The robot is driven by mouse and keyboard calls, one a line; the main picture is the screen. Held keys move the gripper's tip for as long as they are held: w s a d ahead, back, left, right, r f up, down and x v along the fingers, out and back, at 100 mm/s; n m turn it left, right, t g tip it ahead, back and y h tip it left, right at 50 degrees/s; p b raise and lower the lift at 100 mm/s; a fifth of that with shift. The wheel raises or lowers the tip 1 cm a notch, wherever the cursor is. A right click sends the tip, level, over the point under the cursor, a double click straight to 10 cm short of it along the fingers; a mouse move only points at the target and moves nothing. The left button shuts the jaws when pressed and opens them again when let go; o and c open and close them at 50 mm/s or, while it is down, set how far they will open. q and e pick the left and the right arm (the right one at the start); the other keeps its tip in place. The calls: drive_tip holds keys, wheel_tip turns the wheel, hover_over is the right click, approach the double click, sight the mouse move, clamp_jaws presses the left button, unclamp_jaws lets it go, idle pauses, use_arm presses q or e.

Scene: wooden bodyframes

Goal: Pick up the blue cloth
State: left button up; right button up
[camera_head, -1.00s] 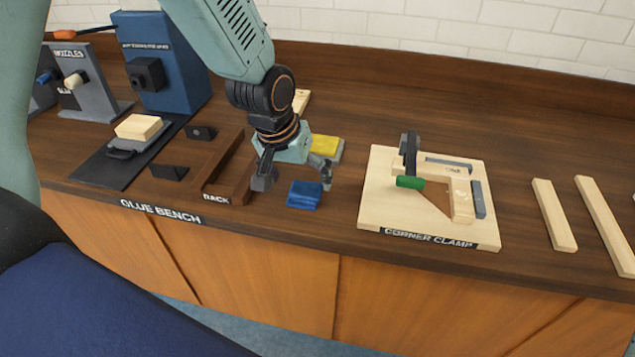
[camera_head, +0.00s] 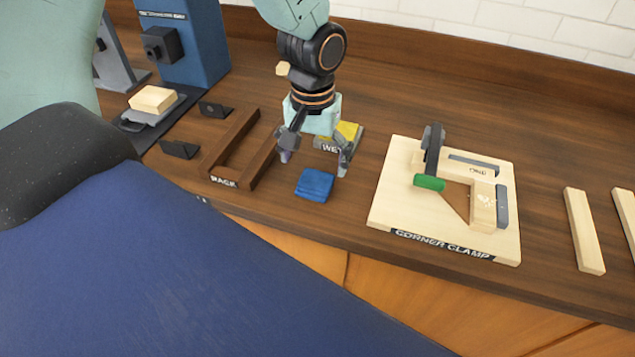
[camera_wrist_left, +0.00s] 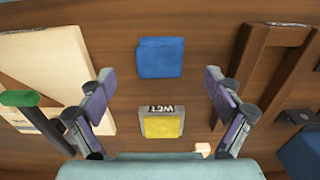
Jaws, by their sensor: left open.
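The blue cloth (camera_head: 314,184) lies folded in a small square on the wooden bench, near its front edge. It also shows in the left wrist view (camera_wrist_left: 160,57), flat on the bench and beyond the fingertips. My left gripper (camera_head: 314,165) is open and empty, pointing down above the bench just behind the cloth. In the left wrist view its two fingers (camera_wrist_left: 160,80) are spread wide, with the cloth lying between their lines and apart from both. My right gripper is not in view.
A yellow sponge (camera_head: 348,131) on a tray marked WET sits behind the cloth. A wooden rack (camera_head: 209,170) stands left. The corner clamp board (camera_head: 392,205) with its green handle (camera_head: 429,183) stands right. Wood strips (camera_head: 583,230) lie far right. Bare bench surrounds the cloth.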

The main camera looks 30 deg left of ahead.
sight(315, 179)
use_arm(q)
drive_tip(key=shift+d+f, duration=0.1)
drive_tip(key=shift+f, duration=0.5)
drive_tip(key=f, duration=0.3)
drive_tip(key=w+a+f, duration=0.1)
drive_tip(key=f, duration=0.1)
drive_tip(key=shift+w, duration=0.1)
drive_tip(key=shift+d+f, duration=0.1)
drive_tip(key=shift+f, duration=0.15)
drive_tip(key=shift+s+d+r, duration=0.1)
drive_tip(key=shift+s+d, duration=0.15)
drive_tip(key=shift+w+a+f, duration=0.2)
drive_tip(key=shift+w+a, duration=0.05)
drive_tip(key=shift+w, duration=0.05)
drive_tip(key=c, duration=0.4)
drive_tip(key=shift+s+d+r, duration=0.2)
drive_tip(key=shift+s+d, duration=0.05)
drive_tip(key=c, duration=0.6)
drive_tip(key=shift+w+a+f, duration=0.1)
drive_tip(key=shift+w+a, duration=0.1)
drive_tip(key=shift+c, duration=0.5)
wheel_tip(315, 179, up, 10)
drive_tip(key=shift+p, duration=0.3)
drive_tip(key=shift+s+d, duration=0.1)
